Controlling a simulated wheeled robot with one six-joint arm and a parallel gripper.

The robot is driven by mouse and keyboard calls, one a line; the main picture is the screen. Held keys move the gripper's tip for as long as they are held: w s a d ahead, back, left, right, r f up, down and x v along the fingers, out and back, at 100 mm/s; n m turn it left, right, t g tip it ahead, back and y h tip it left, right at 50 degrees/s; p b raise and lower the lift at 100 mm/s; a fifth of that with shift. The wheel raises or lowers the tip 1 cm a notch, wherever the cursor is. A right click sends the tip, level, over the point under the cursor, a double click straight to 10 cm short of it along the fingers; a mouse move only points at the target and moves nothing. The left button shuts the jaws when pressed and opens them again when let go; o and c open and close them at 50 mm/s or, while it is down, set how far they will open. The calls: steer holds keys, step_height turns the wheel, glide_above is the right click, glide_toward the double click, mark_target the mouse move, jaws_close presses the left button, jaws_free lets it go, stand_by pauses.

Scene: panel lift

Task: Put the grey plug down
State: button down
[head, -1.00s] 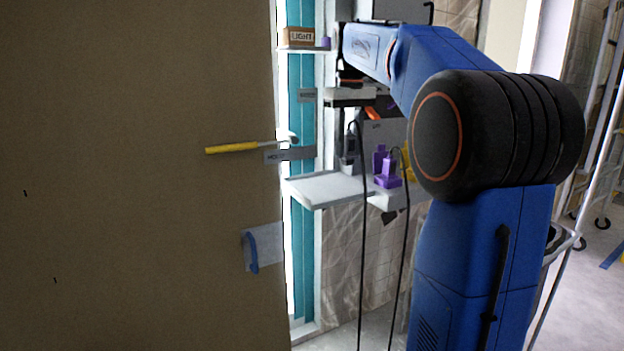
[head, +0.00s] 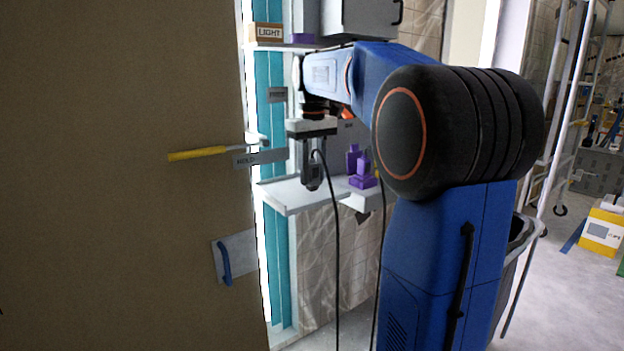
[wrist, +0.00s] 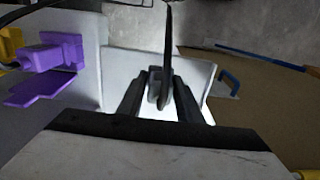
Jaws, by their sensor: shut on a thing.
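My gripper (head: 312,172) points down over the white shelf (head: 290,197) in the head view. It is shut on the grey plug (wrist: 158,90), which shows between the two dark fingers (wrist: 160,82) in the wrist view. A black cable (wrist: 168,35) runs from the plug; in the head view it hangs past the shelf's front edge. The plug's lower end is close to the shelf top; I cannot tell whether it touches. The fingers hide much of the plug.
A purple fixture (head: 362,170) stands on the shelf, right of my gripper; it is at left in the wrist view (wrist: 48,62). A large brown panel (head: 120,200) with a blue handle (head: 224,263) fills the left. A yellow-handled bar (head: 197,154) sticks out near it.

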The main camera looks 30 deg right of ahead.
steer(key=shift+f, duration=0.95)
steer(key=shift+f, duration=0.1)
steer(key=c, duration=1.3)
jaws_free()
steer(key=shift+o, duration=0.2)
step_height(320, 180, up, 12)
steer(key=shift+r, duration=0.15)
